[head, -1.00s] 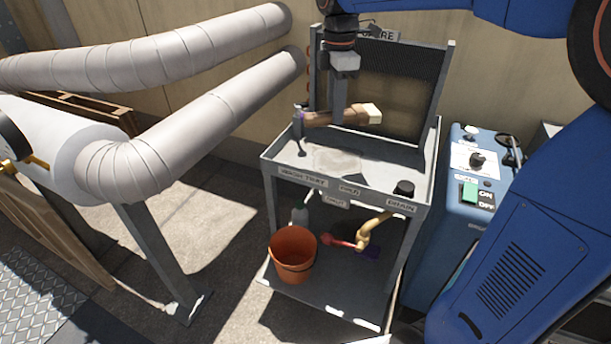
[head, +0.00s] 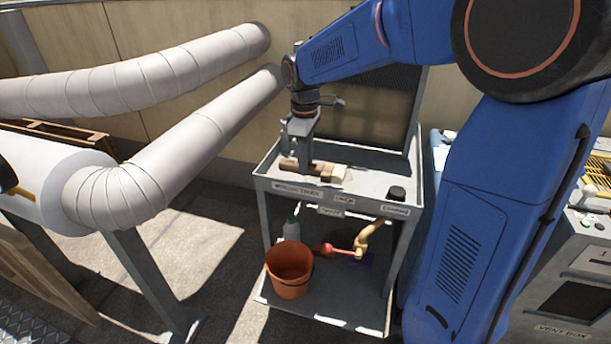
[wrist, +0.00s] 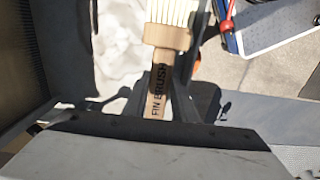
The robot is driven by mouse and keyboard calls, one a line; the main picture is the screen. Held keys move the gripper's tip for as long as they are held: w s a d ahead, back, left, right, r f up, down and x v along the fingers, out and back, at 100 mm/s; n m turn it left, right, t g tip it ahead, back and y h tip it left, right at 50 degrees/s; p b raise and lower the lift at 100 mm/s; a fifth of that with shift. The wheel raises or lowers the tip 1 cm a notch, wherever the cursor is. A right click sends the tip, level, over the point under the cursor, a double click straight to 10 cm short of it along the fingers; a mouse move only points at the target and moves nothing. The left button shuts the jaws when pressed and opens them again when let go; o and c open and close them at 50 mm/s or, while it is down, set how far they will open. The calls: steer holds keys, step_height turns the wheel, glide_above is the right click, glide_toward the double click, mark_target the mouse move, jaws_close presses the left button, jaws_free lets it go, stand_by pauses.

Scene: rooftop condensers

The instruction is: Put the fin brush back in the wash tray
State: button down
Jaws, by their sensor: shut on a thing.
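My gripper (head: 303,168) points down over the wash tray and is shut on the fin brush (head: 333,173). The brush has a brown wooden handle and pale bristles, and it lies roughly level with the bristle end to the right. In the wrist view its handle (wrist: 158,92) reads "FIN BRUSH" and the bristles are at the top edge. The wash tray (head: 275,184) is the grey, shallow top of a stand, with a label on its front rim. The brush is low inside the rim; I cannot tell whether it touches the tray floor.
A black drain knob (head: 397,193) stands at the tray's right corner. A mesh panel (head: 375,115) rises behind the tray. An orange bucket (head: 289,270) and a red-handled valve (head: 342,249) are on and above the lower shelf. Wrapped pipes (head: 180,140) run at the left.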

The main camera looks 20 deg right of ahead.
steer(key=shift+f, duration=2.2)
steer(key=shift+f, duration=0.15)
steer(key=c, duration=1.5)
jaws_free()
steer(key=shift+o, duration=0.2)
